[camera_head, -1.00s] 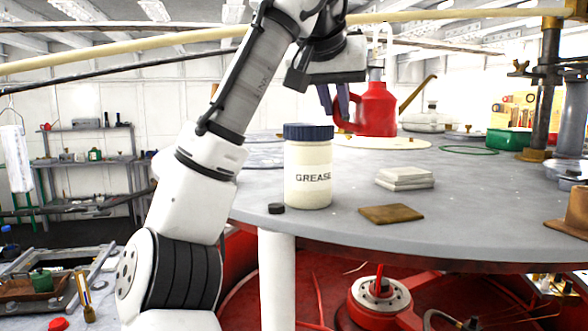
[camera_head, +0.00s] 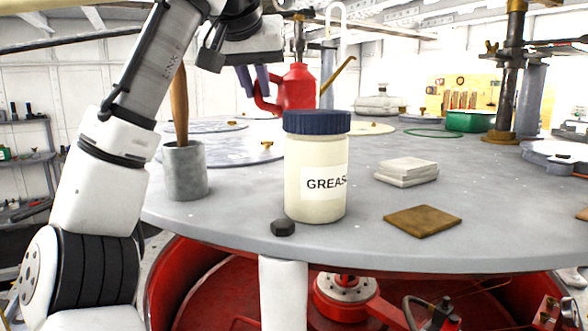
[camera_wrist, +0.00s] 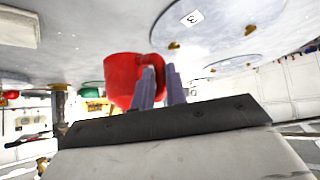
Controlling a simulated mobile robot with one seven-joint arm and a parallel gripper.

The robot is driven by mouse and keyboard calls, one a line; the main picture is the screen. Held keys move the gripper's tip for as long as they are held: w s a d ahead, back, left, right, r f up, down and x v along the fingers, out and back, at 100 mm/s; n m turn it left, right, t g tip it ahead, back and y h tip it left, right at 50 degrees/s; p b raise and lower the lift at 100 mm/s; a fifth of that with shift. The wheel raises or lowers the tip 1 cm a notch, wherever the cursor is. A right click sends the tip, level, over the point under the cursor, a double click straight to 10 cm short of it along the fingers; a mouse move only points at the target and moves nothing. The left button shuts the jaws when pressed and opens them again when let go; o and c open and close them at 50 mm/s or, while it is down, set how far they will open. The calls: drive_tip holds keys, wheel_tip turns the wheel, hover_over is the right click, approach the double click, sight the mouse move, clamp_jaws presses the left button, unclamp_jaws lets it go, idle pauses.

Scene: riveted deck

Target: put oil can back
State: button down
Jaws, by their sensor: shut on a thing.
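The red oil can (camera_head: 298,88) has a side handle and a thin brass-coloured spout pointing up to the right. My gripper (camera_head: 254,82) is shut on the can's handle, at its left side. In the wrist view, the fingers of my gripper (camera_wrist: 161,86) close at the handle of the oil can (camera_wrist: 122,80). The can is upright over the far part of the grey deck, behind the grease jar. The jar's lid hides part of the can's lower edge, and I cannot tell its exact height above the deck.
A cream grease jar (camera_head: 315,180) with a blue lid stands in front. A grey pot (camera_head: 185,171) with a wooden handle in it stands left. White blocks (camera_head: 406,172), a brown plate (camera_head: 422,220) and a black nut (camera_head: 283,228) lie near the front. A post (camera_head: 507,80) rises at right.

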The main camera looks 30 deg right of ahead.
drive_tip(key=shift+f+p, duration=0.5)
drive_tip(key=shift+f, duration=4.3)
drive_tip(key=c, duration=1.4)
unclamp_jaws()
drive_tip(key=shift+f, duration=0.1)
drive_tip(key=shift+f, duration=0.15)
drive_tip(key=b+v, duration=0.3)
drive_tip(key=v, duration=1.1)
drive_tip(key=shift+b, duration=0.4)
drive_tip(key=shift+f, duration=0.1)
